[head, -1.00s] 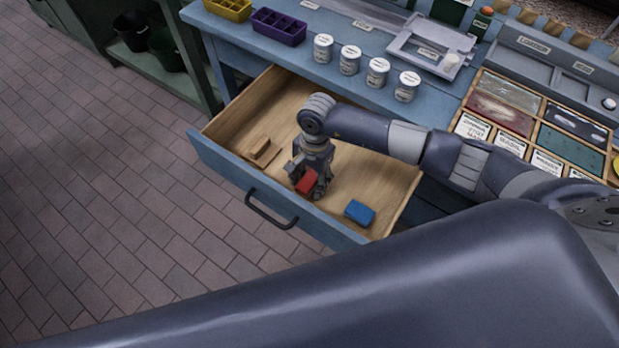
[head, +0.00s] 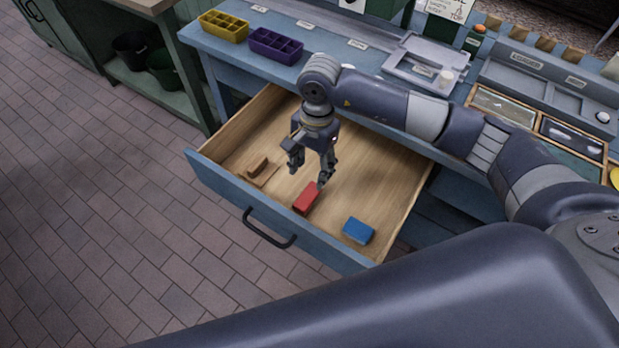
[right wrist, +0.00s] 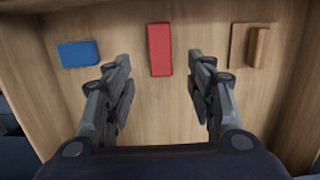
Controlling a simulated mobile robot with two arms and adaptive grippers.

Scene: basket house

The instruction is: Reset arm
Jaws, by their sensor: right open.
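My right gripper (head: 311,172) is open and empty over the open drawer (head: 226,178), its fingers pointing down. A red block (head: 306,198) lies on the drawer floor just below and in front of the fingertips. In the right wrist view the red block (right wrist: 160,50) lies beyond the gap between the two spread fingers (right wrist: 160,75), apart from both. My left gripper is not in view.
A blue block (head: 358,230) lies to the right in the drawer and a wooden block on a thin plate (head: 262,170) to the left. Yellow (head: 223,26) and purple (head: 275,45) divided trays stand on the blue workbench above. The drawer walls surround the gripper.

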